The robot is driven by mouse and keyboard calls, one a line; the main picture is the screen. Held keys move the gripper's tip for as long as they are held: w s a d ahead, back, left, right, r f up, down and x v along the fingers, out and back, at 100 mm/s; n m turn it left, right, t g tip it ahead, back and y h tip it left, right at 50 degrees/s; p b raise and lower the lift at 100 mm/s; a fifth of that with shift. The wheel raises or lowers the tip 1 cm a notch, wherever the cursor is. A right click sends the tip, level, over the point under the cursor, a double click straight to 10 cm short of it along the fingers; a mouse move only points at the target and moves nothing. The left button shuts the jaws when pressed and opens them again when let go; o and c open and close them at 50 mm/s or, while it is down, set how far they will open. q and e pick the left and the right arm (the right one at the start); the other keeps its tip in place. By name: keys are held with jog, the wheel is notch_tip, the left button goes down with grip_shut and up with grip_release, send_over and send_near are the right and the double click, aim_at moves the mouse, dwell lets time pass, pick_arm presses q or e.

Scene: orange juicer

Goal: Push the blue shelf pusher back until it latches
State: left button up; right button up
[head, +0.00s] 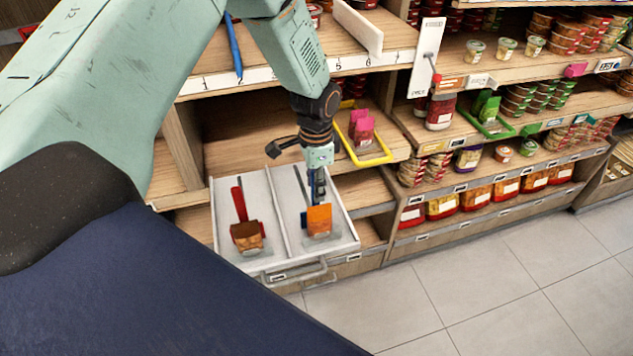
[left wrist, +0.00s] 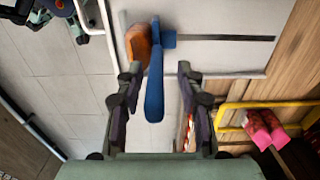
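A white two-lane pull-out tray (head: 276,268) stands out from the shelf. The blue pusher (left wrist: 154,92) is in its right lane, its upright blue handle toward the wrist camera. An orange packet (head: 319,220) stands in front of it, and a dark slotted track (left wrist: 225,38) runs behind it. My left gripper (head: 318,188) points down over the right lane and hides much of the pusher in the head view. In the left wrist view its fingers (left wrist: 157,88) are apart, on either side of the blue handle, with gaps visible. My right gripper is not in view.
A red pusher (head: 239,203) with a brown packet (head: 247,236) is in the left lane. A yellow-framed tray (head: 369,158) with pink packets is close to the right. A numbered shelf (head: 290,75) is above. The floor (head: 470,290) in front is clear.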

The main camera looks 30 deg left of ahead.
pick_arm(q)
jog(key=shift+s+d+r, duration=0.1)
jog(key=shift+s+r, duration=0.1)
jog(key=shift+s, duration=0.05)
jog(key=shift+s+r, duration=0.1)
jog(key=shift+s, duration=0.05)
jog(key=shift+c, duration=0.8)
jog(key=shift+d, duration=0.1)
jog(key=shift+c, duration=0.8)
jog(key=shift+w+f, duration=0.2)
jog(key=shift+w, duration=0.15)
jog(key=c, duration=0.4)
jog(key=shift+s, duration=0.1)
grip_shut()
jog(key=shift+r, duration=0.1)
